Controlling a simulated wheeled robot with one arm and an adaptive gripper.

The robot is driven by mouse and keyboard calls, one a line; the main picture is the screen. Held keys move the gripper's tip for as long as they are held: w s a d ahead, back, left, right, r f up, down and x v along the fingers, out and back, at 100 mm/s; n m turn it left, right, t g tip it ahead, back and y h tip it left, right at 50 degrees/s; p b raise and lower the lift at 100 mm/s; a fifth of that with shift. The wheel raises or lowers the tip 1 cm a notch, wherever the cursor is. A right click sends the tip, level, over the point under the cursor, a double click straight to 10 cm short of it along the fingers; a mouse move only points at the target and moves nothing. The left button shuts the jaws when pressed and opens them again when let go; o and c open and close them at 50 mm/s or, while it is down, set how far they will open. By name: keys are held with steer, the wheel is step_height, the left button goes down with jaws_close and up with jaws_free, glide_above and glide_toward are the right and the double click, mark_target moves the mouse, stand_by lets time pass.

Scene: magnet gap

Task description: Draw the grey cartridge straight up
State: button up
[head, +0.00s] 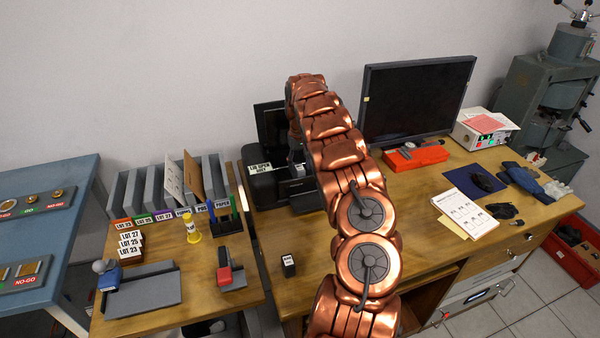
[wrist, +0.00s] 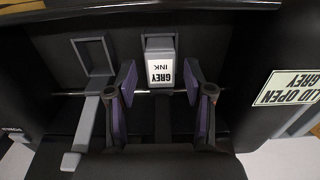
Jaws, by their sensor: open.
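The grey cartridge (wrist: 161,48) sits in the black printer (wrist: 55,45) in the wrist view, its white label reading "GREY INK" upside down. My gripper (wrist: 160,78) is open, with one purple-padded finger on each side of the cartridge's lower part in the picture. A gap shows between each finger and the cartridge, and I cannot tell how deep the fingers reach. In the head view the printer (head: 265,186) stands on the desk with its lid up.
An empty grey frame (wrist: 94,57) is left of the cartridge, with a grey bar (wrist: 82,133) below it. A small black block (head: 288,265) with a white label stands on the desk (head: 440,180). A monitor (head: 417,97) stands right of my arm.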

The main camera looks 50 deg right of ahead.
mark_target(300, 167)
steer(key=shift+f, duration=0.3)
steer(key=c, duration=0.8)
steer(key=shift+r, duration=3.55)
steer(key=shift+c, duration=0.2)
